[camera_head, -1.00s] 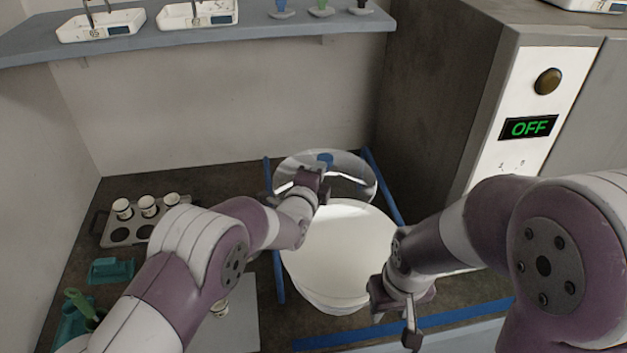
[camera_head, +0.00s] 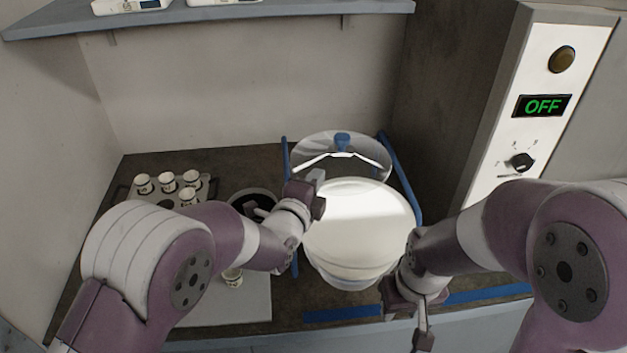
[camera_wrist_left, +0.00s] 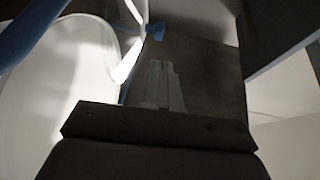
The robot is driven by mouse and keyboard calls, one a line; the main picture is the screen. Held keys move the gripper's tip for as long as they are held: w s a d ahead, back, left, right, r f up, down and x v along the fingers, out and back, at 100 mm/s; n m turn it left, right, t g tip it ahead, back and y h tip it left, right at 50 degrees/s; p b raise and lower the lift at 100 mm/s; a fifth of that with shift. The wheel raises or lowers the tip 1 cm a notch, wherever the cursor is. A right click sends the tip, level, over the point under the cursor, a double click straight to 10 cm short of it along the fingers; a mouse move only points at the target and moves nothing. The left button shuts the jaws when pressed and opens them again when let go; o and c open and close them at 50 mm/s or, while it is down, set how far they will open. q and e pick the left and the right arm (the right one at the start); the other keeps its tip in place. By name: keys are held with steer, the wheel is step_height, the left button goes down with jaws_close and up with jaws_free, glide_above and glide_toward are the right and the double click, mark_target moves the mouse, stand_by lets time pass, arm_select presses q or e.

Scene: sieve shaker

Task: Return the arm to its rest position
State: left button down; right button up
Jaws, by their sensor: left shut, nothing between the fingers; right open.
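My left gripper (camera_head: 318,180) is shut and empty. It is beside the left side of the white round vessel (camera_head: 358,222), just in front of the clear lid (camera_head: 366,172) with a blue knob (camera_head: 342,140). In the left wrist view its fingers (camera_wrist_left: 160,88) are together with nothing between them, and the white vessel (camera_wrist_left: 45,95) fills the left side. My right gripper (camera_head: 422,330) is open at the counter's front edge, in front of the vessel's right side; nothing shows in it.
A control panel (camera_head: 541,130) with a green OFF display stands at the right. A tray of small cups (camera_head: 168,182) is at the left. A dark round opening (camera_head: 258,196) is behind my left forearm. Blue strips (camera_head: 400,180) edge the vessel's area. A shelf (camera_head: 250,18) runs above.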

arm_select(q)
steer(key=s+a+f+n+g+y+p, duration=0.1)
steer(key=s+a+f+n+g+y, duration=0.15)
steer(key=a+n, duration=0.35)
steer(key=s+a+f+n+g+y, duration=0.2)
steer(key=s+a+f+n+g, duration=0.1)
steer(key=a+n, duration=0.3)
steer(key=s+a+f+n+g+y, duration=0.1)
steer(key=s+a+n+g, duration=0.3)
steer(key=s, duration=0.5)
steer(key=s+a+f+n+g+y, duration=0.1)
steer(key=s+a+n+g, duration=0.3)
steer(key=s, duration=0.5)
steer(key=a+n, duration=0.2)
steer(key=a, duration=0.1)
steer(key=shift+s+a+f+n, duration=0.15)
steer(key=shift+s+a+n, duration=0.05)
steer(key=shift+s+n, duration=0.2)
steer(key=shift+y, duration=0.25)
